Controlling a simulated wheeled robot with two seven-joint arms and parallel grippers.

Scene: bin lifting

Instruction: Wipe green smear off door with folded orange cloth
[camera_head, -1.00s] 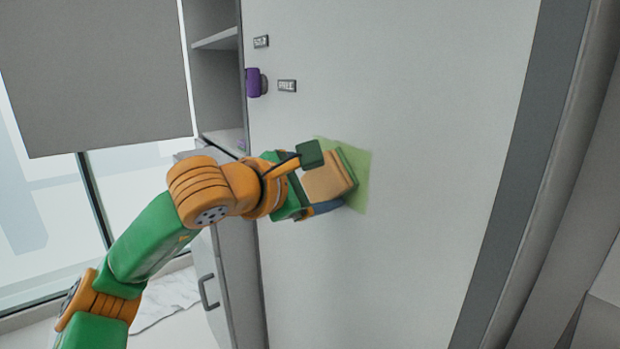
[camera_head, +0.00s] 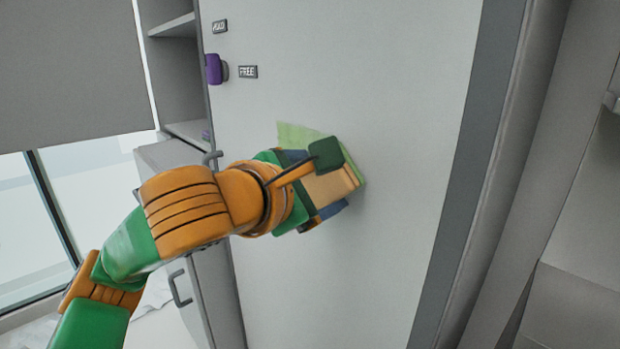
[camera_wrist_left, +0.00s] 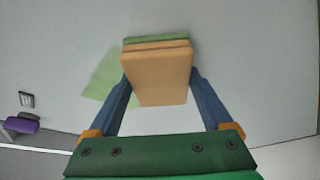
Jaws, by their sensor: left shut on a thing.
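The folded orange cloth (camera_head: 332,187) is a light orange, layered block with a green layer on its door side. My left gripper (camera_head: 325,188) is shut on it and holds it against or very close to the door; contact cannot be told for sure. In the left wrist view the cloth (camera_wrist_left: 158,75) sits between the two blue fingers of the gripper (camera_wrist_left: 160,88). The pale green smear (camera_head: 296,135) shows on the grey door (camera_head: 400,90) above and left of the cloth; the smear also shows left of the cloth in the left wrist view (camera_wrist_left: 100,82). Part of the smear is hidden. My right gripper is not in view.
A grey cabinet (camera_head: 175,160) with open shelves stands left of the door. The dark door frame (camera_head: 470,150) runs along the right.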

